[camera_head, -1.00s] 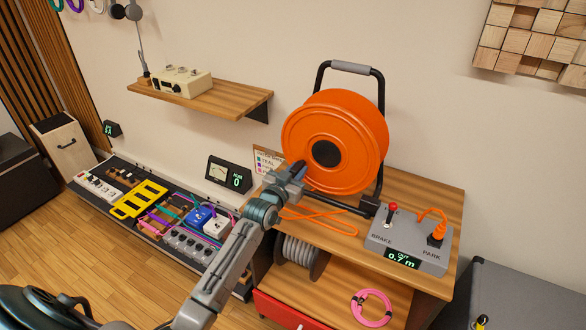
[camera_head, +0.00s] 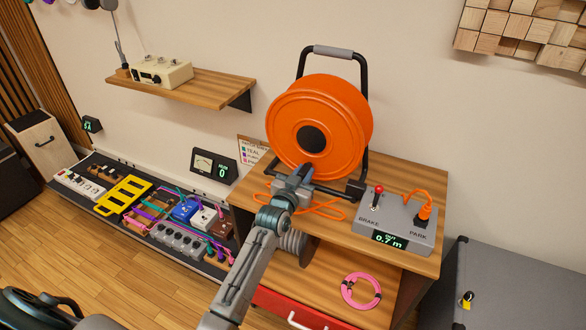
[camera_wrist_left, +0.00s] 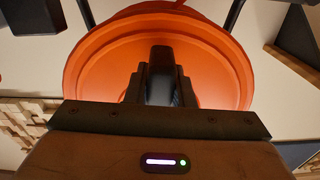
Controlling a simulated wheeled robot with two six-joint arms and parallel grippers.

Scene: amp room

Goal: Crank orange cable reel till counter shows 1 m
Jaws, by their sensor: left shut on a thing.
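The orange cable reel (camera_head: 335,125) stands on the wooden cabinet in a black frame with a grey top grip. My left gripper (camera_head: 300,178) is at the lower left of the reel's face, shut on the dark crank handle (camera_wrist_left: 161,75). The reel fills the middle of the left wrist view (camera_wrist_left: 225,70), behind the fingers. The counter (camera_head: 389,240) on the grey box (camera_head: 395,220) reads 0.7 m. The box carries a red-tipped lever marked BRAKE (camera_head: 377,197) and an orange plug at PARK (camera_head: 424,212). My right gripper is not in view.
Loose orange cable (camera_head: 325,210) lies on the cabinet top (camera_head: 410,175) beneath the reel. A pink cable coil (camera_head: 361,291) lies on the shelf below. A pedal board (camera_head: 140,210) is at left, a grey case (camera_head: 515,285) at right.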

